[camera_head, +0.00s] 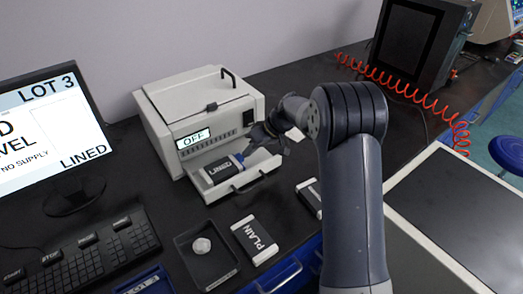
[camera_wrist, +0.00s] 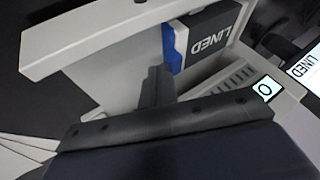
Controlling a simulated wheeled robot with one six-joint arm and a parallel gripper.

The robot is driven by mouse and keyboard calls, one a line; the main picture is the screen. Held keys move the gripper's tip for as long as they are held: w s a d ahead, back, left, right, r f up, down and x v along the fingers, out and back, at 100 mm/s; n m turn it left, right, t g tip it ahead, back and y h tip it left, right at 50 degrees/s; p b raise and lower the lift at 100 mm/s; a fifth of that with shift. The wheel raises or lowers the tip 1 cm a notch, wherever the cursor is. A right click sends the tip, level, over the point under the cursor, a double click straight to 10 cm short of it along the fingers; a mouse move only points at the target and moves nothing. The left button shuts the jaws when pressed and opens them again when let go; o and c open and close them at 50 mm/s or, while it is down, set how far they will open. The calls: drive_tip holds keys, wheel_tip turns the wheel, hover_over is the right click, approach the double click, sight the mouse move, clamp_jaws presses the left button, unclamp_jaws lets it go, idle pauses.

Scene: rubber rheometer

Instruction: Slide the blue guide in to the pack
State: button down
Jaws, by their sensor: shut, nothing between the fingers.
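The blue guide (camera_head: 238,158) stands in the pulled-out tray (camera_head: 262,172) of the white machine. In the wrist view the guide (camera_wrist: 172,48) appears right up against the end of the dark pack marked LINED (camera_wrist: 212,38); I cannot tell whether they touch. The pack (camera_head: 219,171) lies in the tray with light ends. My gripper (camera_head: 251,150) is shut and empty, low over the tray beside the guide's outer side.
The white machine (camera_head: 205,112) shows OFF and stands behind the tray. A pack marked PLAIN (camera_head: 254,240), a dark dish (camera_head: 207,257) with a pale round piece, and another pack (camera_head: 310,197) lie in front. A monitor (camera_head: 50,135) and keyboard (camera_head: 80,255) are at left.

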drive_tip(key=shift+s+a, duration=0.55)
drive_tip(key=shift+a, duration=0.2)
drive_tip(key=shift+d+r, duration=0.1)
drive_tip(key=v, duration=1)
drive_tip(key=shift+r+b, duration=0.2)
drive_tip(key=shift+b, duration=0.15)
drive_tip(key=shift+d, duration=0.1)
drive_tip(key=x, duration=1)
drive_tip(key=shift+f, duration=0.15)
drive_tip(key=shift+w+p, duration=0.2)
drive_tip(key=shift+p, duration=0.3)
drive_tip(key=shift+w+d+f, duration=0.15)
drive_tip(key=shift+w+d, duration=0.3)
drive_tip(key=shift+d, duration=0.2)
